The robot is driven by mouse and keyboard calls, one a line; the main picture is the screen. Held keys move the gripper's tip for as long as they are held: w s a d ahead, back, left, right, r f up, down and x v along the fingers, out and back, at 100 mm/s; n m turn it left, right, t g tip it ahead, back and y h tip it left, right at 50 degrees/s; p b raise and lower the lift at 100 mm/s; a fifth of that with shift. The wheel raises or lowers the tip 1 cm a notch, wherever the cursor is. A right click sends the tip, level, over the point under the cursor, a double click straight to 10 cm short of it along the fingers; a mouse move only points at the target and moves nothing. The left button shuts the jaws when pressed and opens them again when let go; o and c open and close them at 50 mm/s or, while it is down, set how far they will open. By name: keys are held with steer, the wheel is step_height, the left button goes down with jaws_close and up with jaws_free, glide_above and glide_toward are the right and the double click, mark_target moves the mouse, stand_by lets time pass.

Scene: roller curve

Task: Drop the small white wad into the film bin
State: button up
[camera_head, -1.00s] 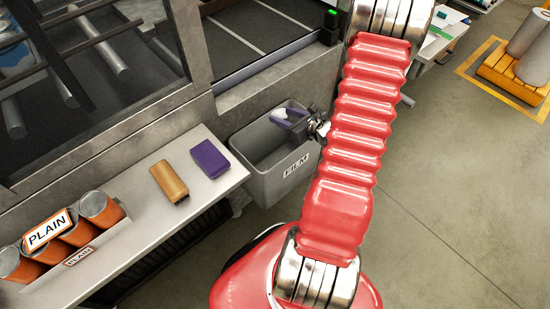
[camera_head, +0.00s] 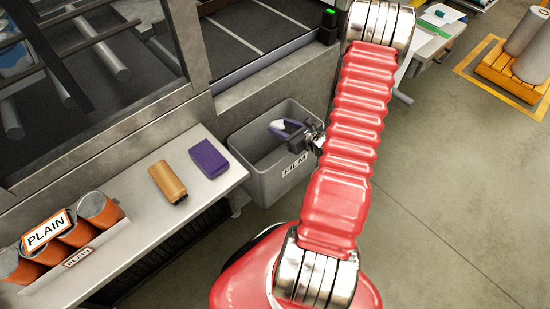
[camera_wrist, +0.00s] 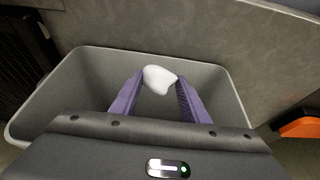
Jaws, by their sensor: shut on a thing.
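The small white wad (camera_wrist: 159,79) is held between the tips of my gripper's purple fingers (camera_wrist: 158,84) in the wrist view. In the head view the wad (camera_head: 278,125) shows as a small pale lump at my gripper (camera_head: 282,126). My gripper is shut on it. The grey film bin (camera_head: 270,186), labelled FILM, stands open below. In the wrist view the bin's rim (camera_wrist: 85,55) surrounds the wad and fingers, so they are over the opening. How far they are above the rim is hard to tell. My wrist housing hides the near part of the bin.
A bench (camera_head: 130,215) left of the bin holds an orange-brown block (camera_head: 167,181), a purple block (camera_head: 209,160) and several orange cans (camera_head: 75,232) by a PLAIN sign (camera_head: 46,231). A grey wall stands behind the bin. Open floor lies to the right.

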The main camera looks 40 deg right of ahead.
steer(key=o, duration=1.1)
steer(key=shift+s, duration=0.1)
steer(key=v, duration=1.3)
steer(key=shift+s+r, duration=0.2)
steer(key=shift+s, duration=0.05)
